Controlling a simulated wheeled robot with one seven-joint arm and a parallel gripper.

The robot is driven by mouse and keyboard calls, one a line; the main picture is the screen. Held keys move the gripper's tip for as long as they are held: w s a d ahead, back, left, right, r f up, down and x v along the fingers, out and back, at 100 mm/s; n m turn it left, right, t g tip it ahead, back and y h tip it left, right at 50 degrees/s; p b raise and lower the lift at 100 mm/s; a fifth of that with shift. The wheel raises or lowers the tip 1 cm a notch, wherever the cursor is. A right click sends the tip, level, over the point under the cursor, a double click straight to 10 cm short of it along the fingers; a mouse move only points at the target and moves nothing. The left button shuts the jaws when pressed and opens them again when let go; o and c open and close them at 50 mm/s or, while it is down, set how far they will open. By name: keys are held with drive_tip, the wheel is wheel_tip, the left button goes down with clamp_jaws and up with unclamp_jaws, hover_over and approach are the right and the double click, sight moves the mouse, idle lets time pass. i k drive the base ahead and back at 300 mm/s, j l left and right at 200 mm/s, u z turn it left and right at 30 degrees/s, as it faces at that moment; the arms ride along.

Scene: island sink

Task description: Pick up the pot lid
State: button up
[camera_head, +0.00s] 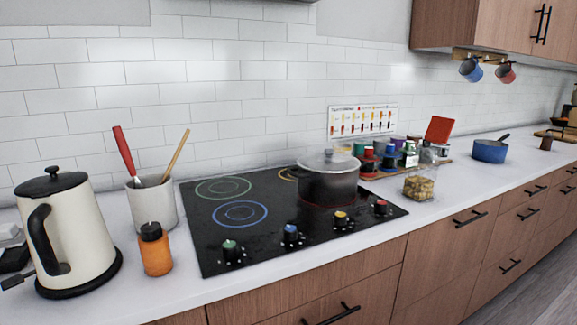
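The pot lid (328,162) is a pale, see-through lid with a small knob on top. It sits on the dark pot (328,188), covering its opening. The pot stands on the right part of the black cooktop (265,262), on a burner that shows a reddish ring. My gripper is not in view.
A kettle (78,235), a utensil crock (153,200) and an orange bottle (155,252) stand left of the cooktop. Spice jars (388,158) stand right of the pot, with a glass container (419,184) in front. A blue saucepan (490,151) is further right.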

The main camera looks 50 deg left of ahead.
sight(307, 161)
drive_tip(key=u, duration=1.9)
